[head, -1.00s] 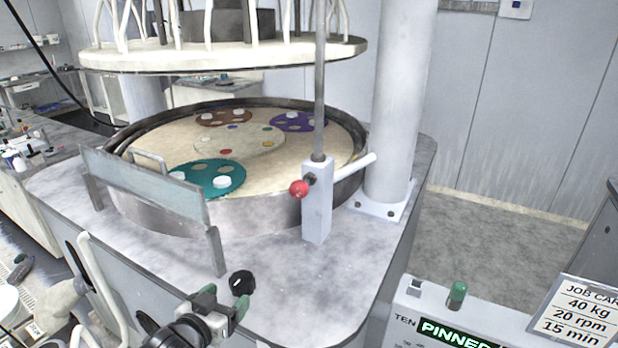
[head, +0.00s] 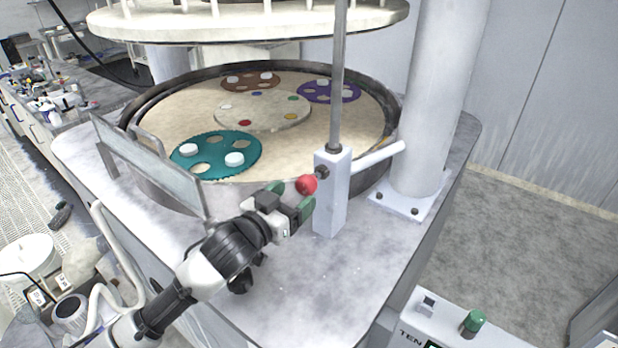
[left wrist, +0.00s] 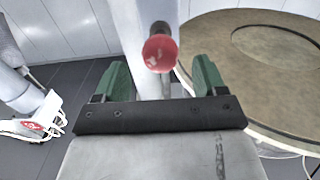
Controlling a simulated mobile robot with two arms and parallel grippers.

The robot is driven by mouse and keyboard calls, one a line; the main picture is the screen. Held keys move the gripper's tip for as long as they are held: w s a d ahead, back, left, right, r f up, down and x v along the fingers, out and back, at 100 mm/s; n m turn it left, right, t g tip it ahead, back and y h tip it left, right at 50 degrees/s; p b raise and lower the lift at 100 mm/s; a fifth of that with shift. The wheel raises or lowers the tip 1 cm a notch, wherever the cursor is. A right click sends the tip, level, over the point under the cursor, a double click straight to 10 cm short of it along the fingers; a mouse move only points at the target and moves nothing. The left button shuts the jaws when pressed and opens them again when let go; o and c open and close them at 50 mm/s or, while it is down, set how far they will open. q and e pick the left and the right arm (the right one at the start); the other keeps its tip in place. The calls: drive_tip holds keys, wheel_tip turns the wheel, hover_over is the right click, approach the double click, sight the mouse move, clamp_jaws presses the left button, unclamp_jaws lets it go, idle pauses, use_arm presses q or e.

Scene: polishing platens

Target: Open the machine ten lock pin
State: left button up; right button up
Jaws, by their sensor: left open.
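The lock pin's red ball knob (head: 306,184) sticks out from the grey post block (head: 332,195) at the front of the polishing machine. A metal rod (head: 339,80) rises from the block. My left gripper (head: 292,200) is open, with green fingers, right at the knob in the head view. In the left wrist view the red knob (left wrist: 160,53) lies ahead, between and slightly beyond the open green fingers (left wrist: 158,80). I cannot tell whether either finger touches it. My right gripper is not in view.
The round platen (head: 262,145) carries teal (head: 215,170), brown and purple discs. A clear guard plate (head: 150,165) stands left of my gripper. A thick white column (head: 440,90) rises behind the block. A control box with a green knob (head: 474,322) is at lower right.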

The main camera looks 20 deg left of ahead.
sight(301, 192)
use_arm(q)
drive_tip(key=p+x, duration=0.1)
drive_tip(key=x, duration=0.4)
drive_tip(key=shift+w+d+f, duration=0.1)
drive_tip(key=shift+w+d, duration=0.05)
drive_tip(key=shift+w, duration=0.2)
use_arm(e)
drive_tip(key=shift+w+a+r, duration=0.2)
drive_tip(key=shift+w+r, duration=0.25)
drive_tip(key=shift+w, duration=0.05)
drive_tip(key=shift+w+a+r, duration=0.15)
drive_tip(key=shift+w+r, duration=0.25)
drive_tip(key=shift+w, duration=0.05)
